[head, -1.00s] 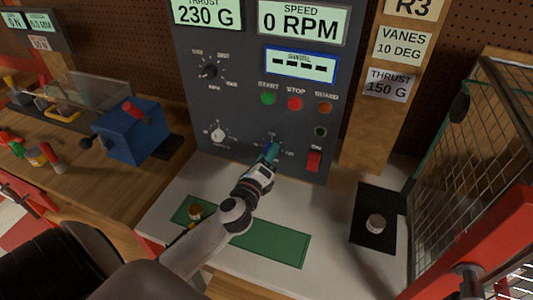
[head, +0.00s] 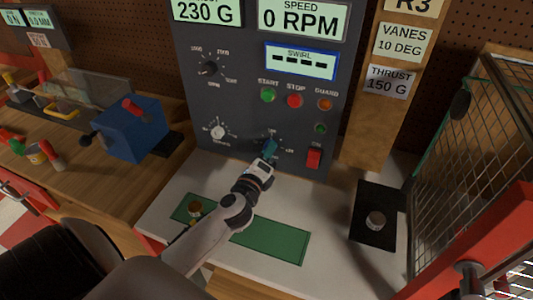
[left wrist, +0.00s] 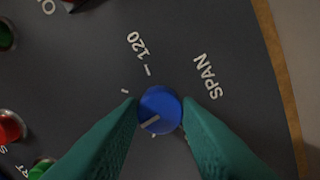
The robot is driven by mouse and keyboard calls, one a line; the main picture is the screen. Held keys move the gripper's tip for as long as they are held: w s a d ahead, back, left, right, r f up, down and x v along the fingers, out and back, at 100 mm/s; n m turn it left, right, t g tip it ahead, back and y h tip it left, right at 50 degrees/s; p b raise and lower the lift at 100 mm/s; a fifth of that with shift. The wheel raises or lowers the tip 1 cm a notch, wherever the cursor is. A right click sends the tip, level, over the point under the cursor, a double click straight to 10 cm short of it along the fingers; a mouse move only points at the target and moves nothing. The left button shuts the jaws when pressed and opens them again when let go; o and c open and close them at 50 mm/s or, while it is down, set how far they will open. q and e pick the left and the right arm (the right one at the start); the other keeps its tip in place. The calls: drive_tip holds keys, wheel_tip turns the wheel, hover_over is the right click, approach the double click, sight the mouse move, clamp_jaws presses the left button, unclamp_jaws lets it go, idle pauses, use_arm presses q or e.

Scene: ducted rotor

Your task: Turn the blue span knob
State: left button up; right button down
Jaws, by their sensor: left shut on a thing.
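The blue span knob (left wrist: 161,105) is on the dark control panel (head: 235,110), near the panel's lower edge. In the left wrist view its white pointer line slants toward the lower left, and the labels "SPAN" and "120" show beside it. My left gripper (left wrist: 160,110) has its two teal fingertips against opposite sides of the knob, closed on it. In the head view the left gripper (head: 269,148) reaches the panel from below and its fingers largely hide the knob. My right gripper is not in view.
Start, stop and guard lights sit above the knob, with a red switch (head: 314,158) to its right. A second knob (head: 217,132) is to its left. A green mat (head: 275,243) lies below on the white bench. A wire cage (head: 475,150) stands at the right.

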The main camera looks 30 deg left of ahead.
use_arm(q)
drive_tip(key=n, duration=0.3)
drive_tip(key=shift+n+p, duration=0.4)
drive_tip(key=shift+n, duration=5.1)
drive_tip(key=o, duration=1)
